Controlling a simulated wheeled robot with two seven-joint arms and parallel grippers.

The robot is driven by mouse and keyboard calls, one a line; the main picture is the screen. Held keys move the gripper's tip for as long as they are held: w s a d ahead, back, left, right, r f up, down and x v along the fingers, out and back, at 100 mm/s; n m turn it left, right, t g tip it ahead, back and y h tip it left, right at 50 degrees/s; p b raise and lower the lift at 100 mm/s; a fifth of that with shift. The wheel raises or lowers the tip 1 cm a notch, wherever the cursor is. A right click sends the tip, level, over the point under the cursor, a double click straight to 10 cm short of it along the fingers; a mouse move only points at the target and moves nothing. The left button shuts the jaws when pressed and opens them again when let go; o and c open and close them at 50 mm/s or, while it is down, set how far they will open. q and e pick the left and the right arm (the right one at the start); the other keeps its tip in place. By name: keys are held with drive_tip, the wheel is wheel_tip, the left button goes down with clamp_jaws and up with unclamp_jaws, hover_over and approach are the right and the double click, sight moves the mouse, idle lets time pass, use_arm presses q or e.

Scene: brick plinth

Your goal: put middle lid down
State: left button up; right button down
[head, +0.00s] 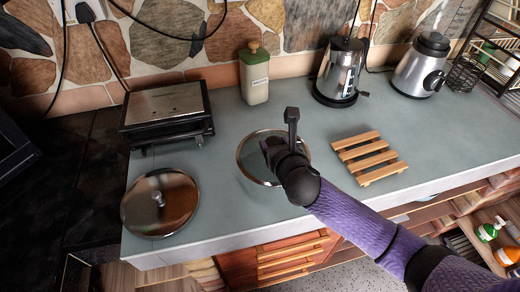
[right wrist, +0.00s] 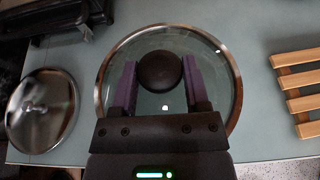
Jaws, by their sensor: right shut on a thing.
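The middle lid (head: 252,170) is a round glass lid with a metal rim and a dark round knob, at the centre of the grey counter. My right gripper (head: 276,152) is over it and partly hides it. In the right wrist view, the purple fingers of the right gripper (right wrist: 160,66) are shut on the dark knob of the glass lid (right wrist: 120,62), one on each side. The lid looks level; I cannot tell whether its rim touches the counter. My left gripper is not in view.
Another lid (head: 150,212) lies at the left front. A metal grill (head: 168,104) and a bottle (head: 256,85) stand behind. A wooden slatted trivet (head: 378,160) lies at the right. A kettle (head: 341,67) and a blender (head: 420,68) stand at the back right.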

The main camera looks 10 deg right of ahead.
wheel_tip(320, 180, down, 10)
drive_tip(key=b, duration=0.5)
drive_tip(key=shift+f, duration=0.15)
drive_tip(key=shift+r, duration=0.2)
drive_tip(key=shift+f, duration=0.1)
drive_tip(key=shift+c, duration=0.9)
unclamp_jaws()
drive_tip(key=shift+o, duration=0.5)
